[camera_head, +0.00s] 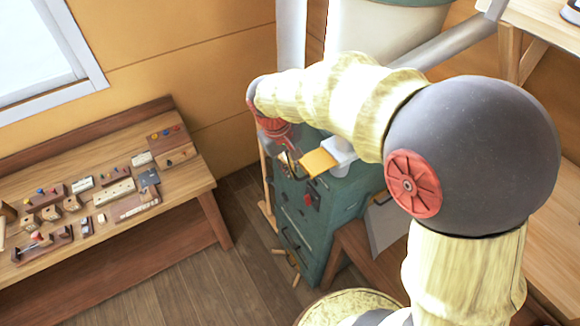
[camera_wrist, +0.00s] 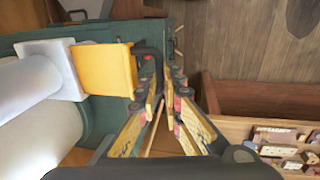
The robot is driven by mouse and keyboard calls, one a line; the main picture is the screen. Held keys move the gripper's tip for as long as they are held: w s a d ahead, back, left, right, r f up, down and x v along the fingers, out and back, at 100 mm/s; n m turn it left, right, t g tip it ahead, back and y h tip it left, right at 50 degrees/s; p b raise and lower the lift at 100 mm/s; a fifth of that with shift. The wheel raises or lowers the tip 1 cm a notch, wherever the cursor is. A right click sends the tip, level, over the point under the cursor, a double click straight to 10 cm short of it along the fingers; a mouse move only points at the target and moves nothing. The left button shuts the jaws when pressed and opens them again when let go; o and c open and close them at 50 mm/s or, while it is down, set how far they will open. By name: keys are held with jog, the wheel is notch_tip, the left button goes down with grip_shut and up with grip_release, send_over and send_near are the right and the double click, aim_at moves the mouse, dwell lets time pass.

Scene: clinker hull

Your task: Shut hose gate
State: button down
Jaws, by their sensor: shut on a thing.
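The hose gate is a flat yellow plate (camera_head: 318,162) that sticks out of a white gate body (camera_head: 342,150) on top of the green cabinet. In the wrist view a long stretch of the yellow plate (camera_wrist: 105,70) shows outside the white body (camera_wrist: 60,68). A black handle (camera_wrist: 153,58) stands on the plate's outer end. My gripper (camera_wrist: 163,85) is shut on this handle; the fingers partly hide where they touch it. In the head view my gripper (camera_head: 288,152) is at the plate's left end, largely hidden by my wrist.
The green cabinet (camera_head: 300,225) stands below the gate. A white hose (camera_wrist: 25,78) joins the gate body. A wooden bench (camera_head: 110,240) with several small tools and blocks stands at left.

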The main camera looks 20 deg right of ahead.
aim_at(311, 163)
jog(key=d, duration=0.2)
jog(key=w+d, duration=0.1)
jog(key=d, duration=0.4)
jog(key=shift+w, duration=0.35)
jog(key=c, duration=2.6)
grip_release()
jog(key=shift+a, duration=0.15)
jog(key=o, duration=0.7)
jog(key=shift+f, duration=0.15)
jog(key=shift+r, duration=0.2)
jog(key=shift+a+r, duration=0.1)
jog(key=shift+r, duration=0.15)
jog(key=r, duration=0.3)
jog(key=a+r, duration=0.1)
jog(key=r, duration=0.3)
jog(key=a+r, duration=0.1)
jog(key=r, duration=0.3)
jog(key=shift+s+a, duration=0.1)
jog(key=shift+s, duration=0.2)
